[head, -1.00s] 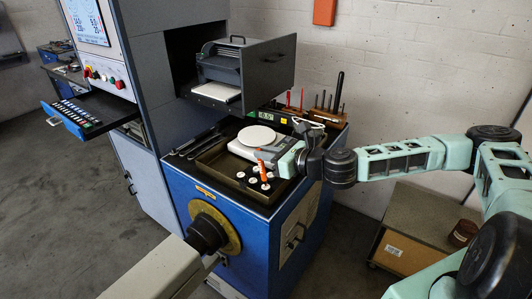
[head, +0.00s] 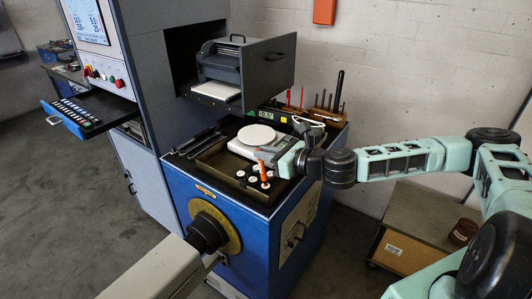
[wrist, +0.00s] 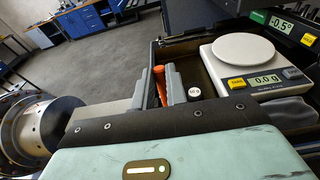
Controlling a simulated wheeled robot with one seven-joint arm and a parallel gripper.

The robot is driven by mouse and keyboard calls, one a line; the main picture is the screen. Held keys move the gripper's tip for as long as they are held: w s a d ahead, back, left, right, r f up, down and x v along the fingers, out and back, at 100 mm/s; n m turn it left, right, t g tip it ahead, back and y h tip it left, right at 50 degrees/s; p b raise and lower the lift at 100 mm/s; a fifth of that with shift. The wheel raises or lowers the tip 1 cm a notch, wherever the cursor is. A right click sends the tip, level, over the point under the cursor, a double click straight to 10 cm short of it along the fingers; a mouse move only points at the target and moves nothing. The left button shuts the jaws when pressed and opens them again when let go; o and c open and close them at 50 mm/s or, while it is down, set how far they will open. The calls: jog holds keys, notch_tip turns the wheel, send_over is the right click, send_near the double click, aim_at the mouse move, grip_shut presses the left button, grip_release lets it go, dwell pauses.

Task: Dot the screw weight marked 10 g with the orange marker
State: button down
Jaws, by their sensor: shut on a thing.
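My gripper (wrist: 160,72) is shut on the orange marker (wrist: 161,88), which shows between its two grey fingers. In the head view the marker (head: 262,168) stands nearly upright, its lower end down among several small white-topped screw weights (head: 253,180) in the dark tray. In the wrist view one weight (wrist: 194,92) shows just right of the fingers; its label is too small to read surely. The other weights are hidden there by my gripper. I cannot tell which weight is marked 10 g, or whether the marker tip touches one.
A scale (wrist: 248,55) with a round white pan stands in the tray beside the weights, reading 0.0 g. A tool rack (head: 325,113) is behind it. An open grey housing (head: 240,75) overhangs the back of the blue cabinet (head: 240,225).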

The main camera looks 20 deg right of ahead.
dwell(0.4)
notch_tip(320, 180, up, 7)
jog(key=p, duration=0.6)
jog(key=shift+f, duration=0.1)
dwell(0.7)
